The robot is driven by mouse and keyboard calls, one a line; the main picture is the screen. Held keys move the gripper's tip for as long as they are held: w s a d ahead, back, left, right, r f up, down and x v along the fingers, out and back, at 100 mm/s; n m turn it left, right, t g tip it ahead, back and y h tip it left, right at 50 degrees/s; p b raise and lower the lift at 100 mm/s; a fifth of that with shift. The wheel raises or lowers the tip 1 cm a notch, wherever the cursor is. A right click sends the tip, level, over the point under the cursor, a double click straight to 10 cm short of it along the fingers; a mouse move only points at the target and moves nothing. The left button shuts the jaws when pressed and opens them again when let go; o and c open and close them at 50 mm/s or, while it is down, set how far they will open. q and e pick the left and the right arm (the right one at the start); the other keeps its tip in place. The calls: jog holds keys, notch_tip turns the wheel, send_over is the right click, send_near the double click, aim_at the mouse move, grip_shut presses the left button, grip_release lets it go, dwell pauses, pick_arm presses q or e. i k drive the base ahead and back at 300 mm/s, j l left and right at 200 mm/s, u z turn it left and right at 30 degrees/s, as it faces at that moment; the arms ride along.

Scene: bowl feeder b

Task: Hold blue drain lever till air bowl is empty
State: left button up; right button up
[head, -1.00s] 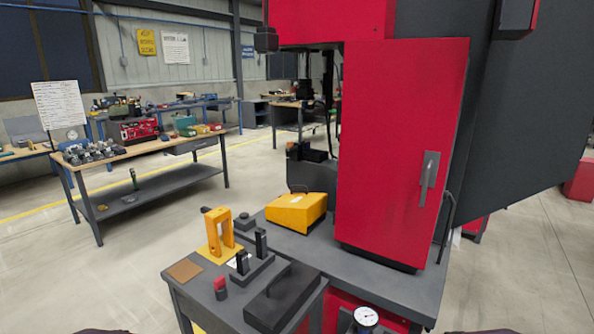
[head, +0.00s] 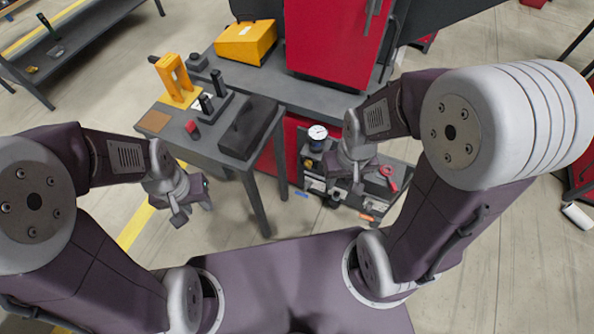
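A compact air unit with a round white gauge (head: 317,132) is mounted low on the front of the red machine. A small blue piece (head: 302,194) shows at its lower left; I cannot tell whether it is the drain lever. The air bowl and its contents cannot be made out, as my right arm covers part of the unit. My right gripper (head: 337,192) hangs in front of the unit; whether it touches anything is unclear. My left gripper (head: 193,211) is open and empty, over the floor in front of the grey side table.
A red ring-shaped handle (head: 386,171) and an orange piece (head: 367,217) are right of the unit. The grey table (head: 205,150) at left carries a yellow fixture (head: 174,75), a red-topped block (head: 191,128) and a dark box (head: 249,127). Floor between is clear.

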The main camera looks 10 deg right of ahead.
aim_at(302, 194)
jog(key=k+j, duration=1)
jog(key=k, duration=0.1)
